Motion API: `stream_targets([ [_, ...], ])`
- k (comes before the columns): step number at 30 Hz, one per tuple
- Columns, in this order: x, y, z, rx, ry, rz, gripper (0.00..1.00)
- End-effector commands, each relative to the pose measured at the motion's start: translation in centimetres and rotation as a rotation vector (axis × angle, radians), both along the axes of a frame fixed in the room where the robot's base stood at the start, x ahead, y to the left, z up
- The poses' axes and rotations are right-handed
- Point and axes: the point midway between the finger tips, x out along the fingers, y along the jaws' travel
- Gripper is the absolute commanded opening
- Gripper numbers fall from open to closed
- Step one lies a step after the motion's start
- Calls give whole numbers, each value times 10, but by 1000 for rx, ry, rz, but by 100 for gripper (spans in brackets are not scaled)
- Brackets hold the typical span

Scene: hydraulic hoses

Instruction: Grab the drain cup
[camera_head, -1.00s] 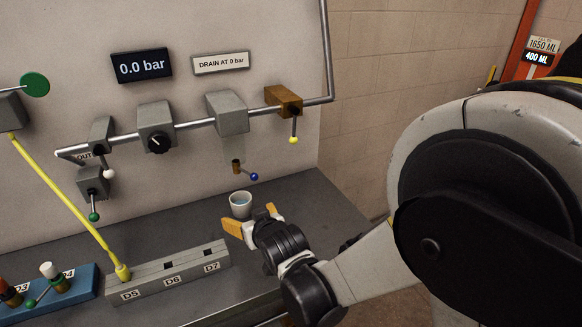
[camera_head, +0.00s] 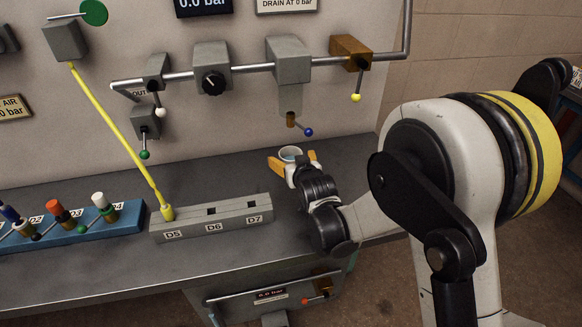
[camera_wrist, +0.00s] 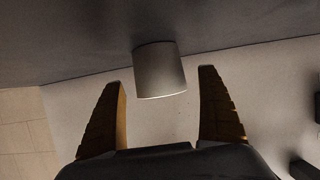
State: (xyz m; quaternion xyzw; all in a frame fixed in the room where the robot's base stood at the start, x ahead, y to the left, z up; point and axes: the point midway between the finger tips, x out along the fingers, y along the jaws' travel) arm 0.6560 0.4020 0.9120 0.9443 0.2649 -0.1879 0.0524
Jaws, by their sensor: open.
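The drain cup (camera_head: 290,152) is a small pale cup standing upright on the grey bench, below the drain valve with the blue-tipped lever (camera_head: 299,126). Liquid shows inside it. My gripper (camera_head: 292,160) is open, with its orange fingers at the near side of the cup. In the wrist view the cup (camera_wrist: 160,68) lies between the directions of the two finger tips, roughly centred, and my open gripper (camera_wrist: 160,77) reaches toward it from below. I cannot tell whether a finger touches the cup. The cup's lower front is hidden by my gripper in the head view.
A grey slotted block (camera_head: 215,218) labelled D5 to D7 stands left of my gripper. A blue block (camera_head: 90,228) with levered fittings sits farther left. A pipe (camera_head: 250,69) with valves runs along the panel above. The bench (camera_head: 60,275) has bare room in front.

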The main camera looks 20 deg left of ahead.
Motion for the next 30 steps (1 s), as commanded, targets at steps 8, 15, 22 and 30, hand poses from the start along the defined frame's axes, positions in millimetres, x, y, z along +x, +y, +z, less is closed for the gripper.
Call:
stream_targets([
  [8,12,8,-5,0,0,0,87],
  [15,12,7,-5,0,0,0,45],
  [22,11,7,-5,0,0,0,29],
  [30,10,7,0,0,0,0,29],
])
